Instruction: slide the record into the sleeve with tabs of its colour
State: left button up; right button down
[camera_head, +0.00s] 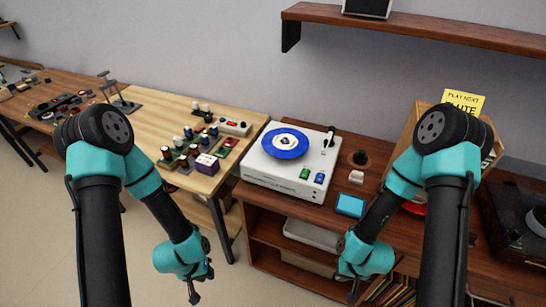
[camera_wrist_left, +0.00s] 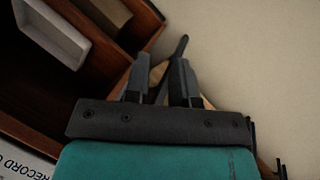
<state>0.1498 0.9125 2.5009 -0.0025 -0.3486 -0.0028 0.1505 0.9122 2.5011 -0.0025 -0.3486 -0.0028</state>
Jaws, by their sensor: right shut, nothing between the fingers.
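A blue record (camera_head: 285,143) with a white centre lies flat on a white machine (camera_head: 284,183) with a green and a blue button. My left gripper (camera_head: 201,284) hangs low in front of the furniture, to the left of and below the record; its fingers are apart and empty, as the left wrist view (camera_wrist_left: 159,78) also shows. My right gripper (camera_head: 354,290) is shut and empty, low in front of the brown cabinet. Several thin coloured edges, perhaps sleeves (camera_head: 398,292), stand low beside my right gripper. I cannot make out tabs on them.
A brown cabinet (camera_head: 262,205) with open shelves carries the machine. A cyan pad (camera_head: 350,205) lies beside it. A box with a yellow note (camera_head: 462,101) is partly hidden behind my right arm. A wooden bench (camera_head: 155,112) with small parts stands left. Floor on the left is clear.

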pick_arm(q)
jog(key=w+d+r+n+t, duration=0.3)
jog(key=w+d+r+t, duration=0.1)
jog(key=w, duration=0.5)
jog(key=n+t+h, duration=0.3)
jog(key=n+t, duration=0.6)
jog(key=t, duration=0.2)
send_near(277, 156)
jog(key=shift+w, duration=0.1)
jog(key=shift+x, duration=4.9)
jog(key=shift+f, duration=0.15)
grip_shut()
jog(key=shift+r, duration=0.25)
jog(key=shift+r, duration=1.4)
